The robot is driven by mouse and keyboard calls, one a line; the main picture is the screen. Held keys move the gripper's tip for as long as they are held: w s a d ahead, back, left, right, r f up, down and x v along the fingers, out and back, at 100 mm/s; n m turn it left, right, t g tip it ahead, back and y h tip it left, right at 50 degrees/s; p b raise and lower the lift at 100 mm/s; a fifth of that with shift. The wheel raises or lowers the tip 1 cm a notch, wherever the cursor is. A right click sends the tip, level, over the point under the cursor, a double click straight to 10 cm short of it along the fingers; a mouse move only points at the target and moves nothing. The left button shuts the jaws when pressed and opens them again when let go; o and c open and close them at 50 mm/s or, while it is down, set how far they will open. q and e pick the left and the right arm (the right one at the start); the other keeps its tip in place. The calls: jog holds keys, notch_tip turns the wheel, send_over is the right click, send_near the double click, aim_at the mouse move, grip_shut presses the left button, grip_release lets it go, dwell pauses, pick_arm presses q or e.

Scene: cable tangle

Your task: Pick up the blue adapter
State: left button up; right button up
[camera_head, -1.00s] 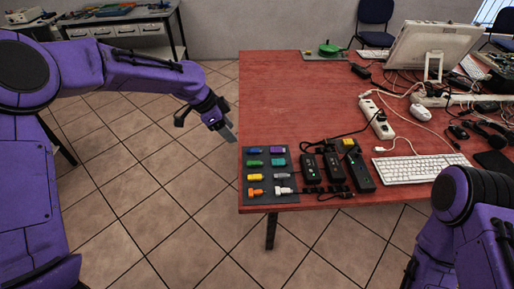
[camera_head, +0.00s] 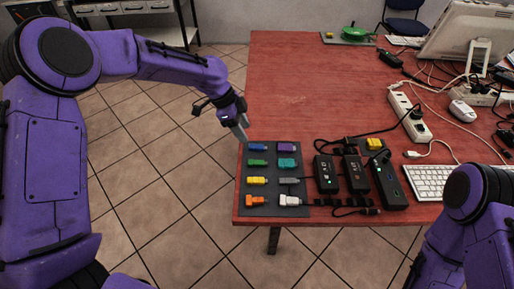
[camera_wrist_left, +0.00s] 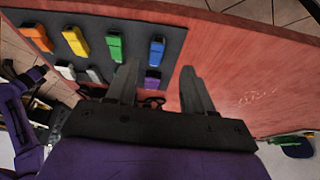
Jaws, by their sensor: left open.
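The blue adapter (camera_head: 257,147) lies at the top left corner of a dark grey mat (camera_head: 271,207) on the red table. It also shows in the left wrist view (camera_wrist_left: 156,52), beyond my gripper's fingers. My left gripper (camera_head: 243,133) is open and empty, just behind and left of the blue adapter. My right gripper is out of view.
Yellow (camera_head: 256,181), orange (camera_head: 255,200), teal (camera_head: 287,163), grey and white adapters share the mat. Black power bricks (camera_head: 326,174) with cables stand right of it. A power strip (camera_head: 409,117) and keyboard (camera_head: 430,182) lie farther right. The table behind the mat is clear.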

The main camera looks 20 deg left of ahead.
aim_at(256, 146)
pick_arm(q)
jog(key=x, duration=0.6)
jog(key=shift+d+f+p, duration=0.15)
jog(key=shift+d+p, duration=0.25)
jog(key=shift+d, duration=0.05)
jog(key=shift+s, duration=0.15)
grip_shut()
jog(key=shift+r, duration=0.4)
notch_tip(256, 146, up, 3)
jog(key=shift+s+r+b, duration=0.1)
jog(key=shift+s+b, duration=0.05)
jog(key=shift+b, duration=0.25)
jog(key=s+d+r, duration=0.4)
jog(key=s+r, duration=0.5)
jog(key=s, duration=0.4)
jog(key=shift+b, duration=0.4)
